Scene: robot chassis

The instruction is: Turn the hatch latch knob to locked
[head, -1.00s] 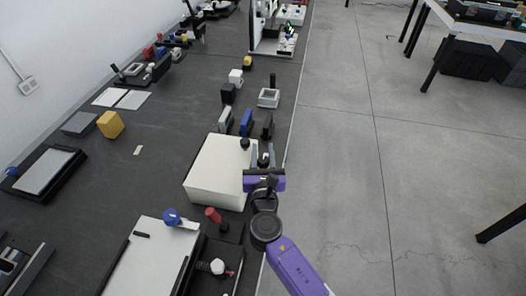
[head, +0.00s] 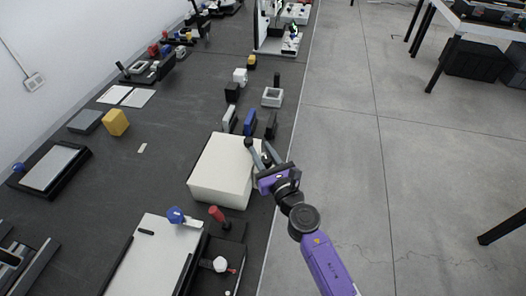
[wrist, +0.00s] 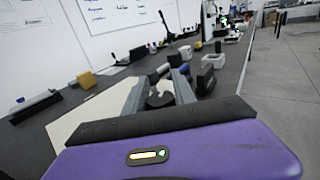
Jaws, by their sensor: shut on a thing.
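A white box (head: 222,175) with a pale top stands near the right edge of the dark bench. My gripper (head: 261,148) is over its right side, with its fingers pointing up and to the left in the head view. In the wrist view my gripper (wrist: 158,88) has its two grey fingers on either side of a dark round knob (wrist: 160,99), and it is shut on this knob. I see no lock marking; the fingers and wrist hide part of the held knob.
Blue (head: 249,122), white and black upright blocks stand just behind the box. A red-topped handle (head: 217,213) and a panel with a blue knob (head: 175,215) are in front of it. The floor (head: 345,190) to the right is clear.

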